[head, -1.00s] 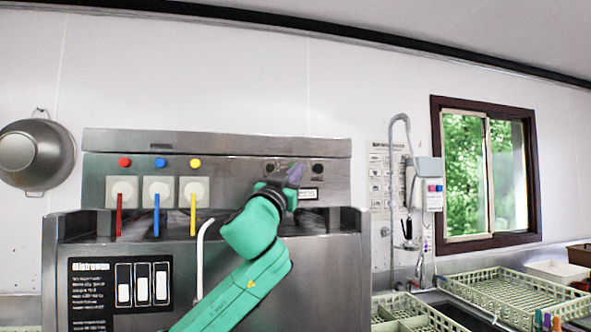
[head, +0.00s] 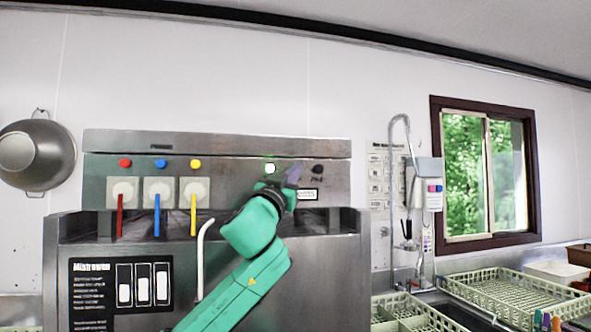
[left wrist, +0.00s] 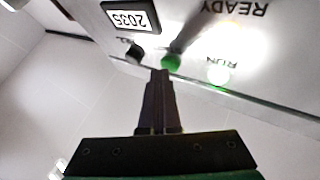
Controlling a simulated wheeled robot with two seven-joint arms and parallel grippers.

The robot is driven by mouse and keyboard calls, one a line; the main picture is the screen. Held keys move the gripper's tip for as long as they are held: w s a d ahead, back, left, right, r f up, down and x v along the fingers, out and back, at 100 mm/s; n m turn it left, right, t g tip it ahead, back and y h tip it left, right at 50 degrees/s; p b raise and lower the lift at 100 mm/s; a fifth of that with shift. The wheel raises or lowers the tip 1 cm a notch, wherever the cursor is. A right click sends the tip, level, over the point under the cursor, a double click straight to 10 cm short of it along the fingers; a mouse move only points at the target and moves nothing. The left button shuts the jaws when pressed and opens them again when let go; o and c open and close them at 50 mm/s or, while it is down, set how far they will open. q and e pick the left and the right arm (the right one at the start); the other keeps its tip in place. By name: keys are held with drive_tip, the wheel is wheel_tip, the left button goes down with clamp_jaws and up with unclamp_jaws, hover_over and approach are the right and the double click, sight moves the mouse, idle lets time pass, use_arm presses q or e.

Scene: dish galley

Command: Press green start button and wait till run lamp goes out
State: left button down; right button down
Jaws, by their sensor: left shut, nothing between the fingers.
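The green start button (left wrist: 171,62) shows in the left wrist view, on the machine's steel panel. My left gripper (left wrist: 160,74) is shut and empty, with its fingertips right at the button; I cannot tell whether they touch it. The run lamp (left wrist: 218,76), beside the word RUN, glows bright whitish green. In the head view the lit run lamp (head: 270,168) shows just left of my left gripper (head: 294,173), which hides the button there. My right gripper is not in view.
A dark knob (left wrist: 135,53) and a display reading 2035 (left wrist: 131,17) are near the button. Red, blue and yellow levers (head: 156,214) stand on the machine's left side. A white bent handle (head: 201,258) rises in front. Green racks (head: 510,291) lie at right.

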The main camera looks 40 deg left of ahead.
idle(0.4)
use_arm(q)
drive_tip(key=shift+s+d+f, duration=0.1)
drive_tip(key=shift+s+d, duration=0.3)
drive_tip(key=shift+d, duration=0.2)
drive_tip(key=shift+b, duration=0.3)
drive_tip(key=shift+s+d+b, duration=0.2)
drive_tip(key=shift+s+d, duration=0.55)
drive_tip(key=shift+d, duration=0.3)
drive_tip(key=shift+s+d+b, duration=0.2)
drive_tip(key=shift+s+d, duration=0.5)
drive_tip(key=shift+d, duration=0.35)
